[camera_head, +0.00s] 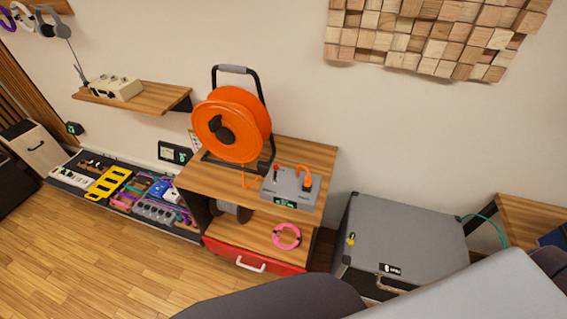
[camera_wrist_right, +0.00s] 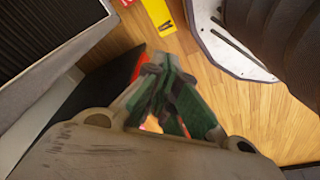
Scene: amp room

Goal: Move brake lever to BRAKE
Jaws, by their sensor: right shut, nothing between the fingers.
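An orange cable reel (camera_head: 232,125) stands in a black frame on the wooden cabinet top (camera_head: 300,150). Beside it on the right sits a grey box (camera_head: 290,187) with a small upright red-tipped lever (camera_head: 277,172), an orange plug and cable, and a small green display. Any BRAKE marking is too small to read, and I cannot tell for certain which part is the brake lever. My right gripper (camera_wrist_right: 158,72) shows in the right wrist view, its green-grey fingers shut and empty above the floor, away from the reel and box. My left gripper is in neither view.
A pink cable coil (camera_head: 286,236) lies on the cabinet's lower shelf, above a red drawer (camera_head: 250,259). A large grey-topped case (camera_head: 405,235) stands to the right. A pedalboard (camera_head: 130,195) lies at the left. Wooden floor (camera_head: 110,270) is clear in front.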

